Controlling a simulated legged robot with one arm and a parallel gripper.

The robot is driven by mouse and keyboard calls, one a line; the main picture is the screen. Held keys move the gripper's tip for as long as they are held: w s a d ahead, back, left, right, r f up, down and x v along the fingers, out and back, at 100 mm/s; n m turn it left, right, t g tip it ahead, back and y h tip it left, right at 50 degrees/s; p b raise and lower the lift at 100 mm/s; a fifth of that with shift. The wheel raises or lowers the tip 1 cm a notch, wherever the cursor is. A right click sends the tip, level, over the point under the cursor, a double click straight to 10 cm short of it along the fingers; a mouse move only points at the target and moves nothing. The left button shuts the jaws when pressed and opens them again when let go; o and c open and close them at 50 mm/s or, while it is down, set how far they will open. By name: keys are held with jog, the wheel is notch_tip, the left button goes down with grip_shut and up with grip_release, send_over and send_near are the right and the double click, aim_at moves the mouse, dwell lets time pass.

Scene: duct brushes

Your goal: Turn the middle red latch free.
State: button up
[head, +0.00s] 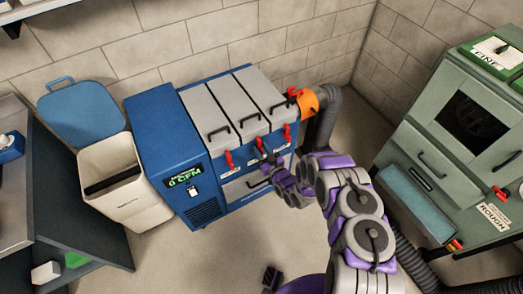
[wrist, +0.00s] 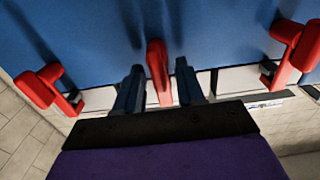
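The middle red latch (wrist: 158,72) stands on the front of the blue machine and points toward my gripper in the wrist view. My gripper (wrist: 160,88) is open, with one dark finger on each side of this latch. Gaps show between the latch and both fingers. In the head view my gripper (head: 268,158) is at the machine's front, below the middle grey lid (head: 224,106). It partly covers the middle latch (head: 259,145) there.
Another red latch stands on each side, left (wrist: 48,88) and right (wrist: 292,50) in the wrist view. The blue machine (head: 165,135) has black lid handles. A cream bin (head: 125,180) stands left, a green cabinet (head: 455,140) right. Floor in front is partly clear.

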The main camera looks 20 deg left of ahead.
jog(key=shift+c, duration=0.4)
grip_shut()
jog(key=n, duration=0.1)
jog(key=n+b, duration=0.1)
jog(key=n, duration=0.2)
jog(key=shift+s+a+f, duration=0.2)
jog(key=shift+s+a, duration=0.05)
jog(key=shift+s, duration=0.05)
jog(key=shift+s+a+f+n+b, duration=0.25)
jog(key=shift+n+b, duration=0.4)
jog(key=shift+n, duration=1.65)
jog(key=shift+s+a+f+n+b, duration=0.15)
jog(key=shift+f+n+b, duration=0.4)
jog(key=shift+n, duration=1.75)
jog(key=shift+s+a+f+n+b, duration=0.2)
jog(key=shift+n+b, duration=0.55)
jog(key=shift+n, duration=1.55)
jog(key=shift+s+d, duration=0.1)
